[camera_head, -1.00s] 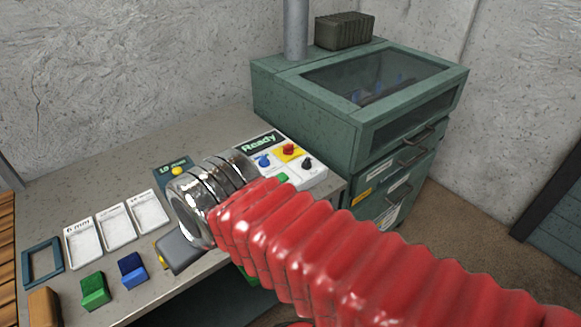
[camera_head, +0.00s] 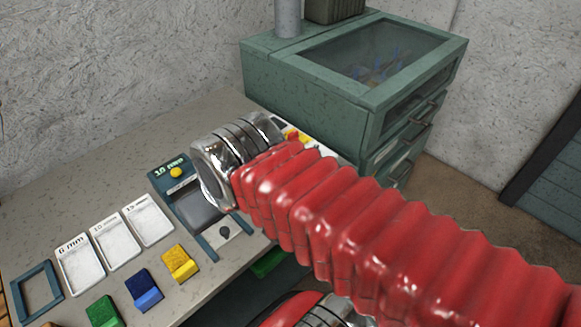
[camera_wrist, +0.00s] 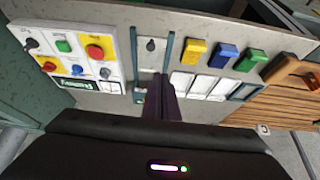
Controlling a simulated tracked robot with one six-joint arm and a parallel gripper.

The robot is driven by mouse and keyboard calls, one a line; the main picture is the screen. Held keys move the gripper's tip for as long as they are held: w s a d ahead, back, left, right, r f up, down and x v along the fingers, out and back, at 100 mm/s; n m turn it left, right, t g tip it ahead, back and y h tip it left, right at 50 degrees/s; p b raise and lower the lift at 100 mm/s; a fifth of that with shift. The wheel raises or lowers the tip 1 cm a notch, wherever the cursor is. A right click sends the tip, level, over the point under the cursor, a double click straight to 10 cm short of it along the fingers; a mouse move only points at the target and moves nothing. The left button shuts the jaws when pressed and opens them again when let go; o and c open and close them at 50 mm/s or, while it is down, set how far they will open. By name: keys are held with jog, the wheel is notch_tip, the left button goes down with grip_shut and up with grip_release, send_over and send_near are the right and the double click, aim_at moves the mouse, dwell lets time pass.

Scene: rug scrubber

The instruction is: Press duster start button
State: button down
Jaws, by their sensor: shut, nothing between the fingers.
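The white control panel (camera_wrist: 75,56) shows at the left of the wrist view. It carries a green button (camera_wrist: 64,46), two red buttons on yellow plates (camera_wrist: 95,53), blue buttons (camera_wrist: 77,70) and dark knobs (camera_wrist: 31,44). I cannot read which is the duster start. In the head view my arm hides most of the panel; a yellow part (camera_head: 293,135) shows. My gripper (camera_wrist: 163,84) is shut and empty, in front of the teal-railed fixture (camera_wrist: 134,50), to the right of the panel in the wrist view. In the head view its fingers are hidden.
A teal cabinet with a glass top (camera_head: 262,75) stands behind the panel. A teal unit with a yellow button (camera_head: 158,180) is beside my wrist. White trays (camera_head: 79,265), a teal frame (camera_head: 38,292) and yellow (camera_head: 180,262), blue (camera_head: 145,290) and green (camera_head: 104,312) blocks line the bench.

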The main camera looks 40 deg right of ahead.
jog(key=w+d+f+m+t, duration=0.1)
jog(key=w+d+m, duration=0.2)
jog(key=d+m, duration=0.5)
jog(key=w+d+f+m+t+y, duration=0.1)
jog(key=w+d+m, duration=0.2)
jog(key=d+m, duration=0.5)
jog(key=w+d+f+m+t+y, duration=0.1)
jog(key=w+d+m, duration=0.1)
jog(key=d+m, duration=0.6)
jog(key=d, duration=0.4)
jog(key=shift+w+d, duration=0.15)
jog(key=shift+w, duration=0.25)
jog(key=shift+f, duration=4.35)
